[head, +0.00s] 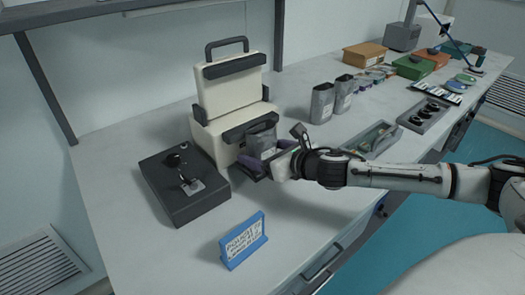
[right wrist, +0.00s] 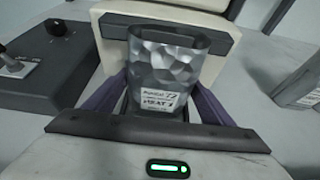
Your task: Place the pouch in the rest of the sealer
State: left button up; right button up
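The cream sealer (head: 215,135) with dark jaw bars stands at the back left of the table; its cream body also shows at the top of the right wrist view (right wrist: 165,8). The silver-grey pouch (right wrist: 163,68) with white printed labels is upright right in front of the sealer's lower dark bar; it also shows in the head view (head: 262,139). My right gripper (head: 252,166) has its purple fingers on either side of the pouch, closed against its sides. The pouch's bottom and the sealer's rest are hidden behind the gripper. My left gripper is out of view.
A dark control box (head: 183,186) with a lever stands left of the sealer. A blue sign (head: 243,240) stands near the front edge. Two more pouches (head: 322,103) stand to the right, near a grey tray (head: 371,139). The front middle of the table is clear.

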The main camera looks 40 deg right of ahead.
jog(key=shift+o, duration=0.4)
jog(key=shift+r, duration=0.25)
jog(key=b+v, duration=0.1)
jog(key=v, duration=0.9)
jog(key=shift+s+f, duration=0.1)
jog(key=shift+s, duration=0.1)
jog(key=shift+b+v, duration=0.3)
jog(key=shift+v, duration=0.55)
jog(key=shift+a, duration=0.1)
jog(key=shift+c, duration=0.2)
dwell(0.3)
